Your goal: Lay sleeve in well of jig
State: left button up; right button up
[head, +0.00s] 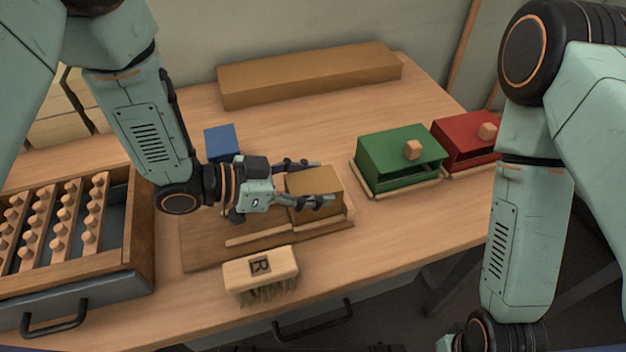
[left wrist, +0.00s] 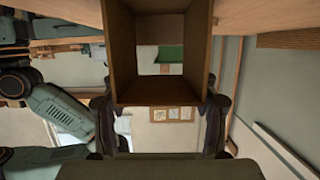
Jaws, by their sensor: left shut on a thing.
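The sleeve (head: 318,182) is a tan-brown hollow box. My left gripper (head: 313,184) is shut on it, with one finger along its near side and one along its far side. In the left wrist view the sleeve (left wrist: 157,92) shows as an open rectangular tube between the fingers, and I see through it. The jig (head: 205,242) is a brown board with pale rails on the table. The sleeve is over the jig's right part, by the end rail; I cannot tell whether it touches the bottom. The gripper and sleeve hide much of the well.
A wooden tray (head: 143,235) with knobbed strips is left. Green (head: 385,165) and red (head: 458,150) boxes stand right. A long brown beam (head: 310,76) lies behind.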

pick_arm(q)
jog(key=o, duration=0.4)
jog(key=shift+a, duration=0.1)
jog(key=o, duration=0.4)
jog(key=shift+w+f, duration=0.15)
jog(key=shift+w, duration=0.05)
jog(key=shift+o, duration=0.2)
jog(key=shift+s, duration=0.1)
jog(key=shift+s+r, duration=0.1)
jog(key=shift+r, duration=0.1)
jog(key=shift+a+r, duration=0.15)
jog(key=shift+r, duration=0.05)
jog(key=shift+a+r, duration=0.1)
jog(key=shift+a, duration=0.25)
jog(key=p+v, duration=0.2)
jog(key=v, duration=0.8)
jog(key=shift+a, duration=0.35)
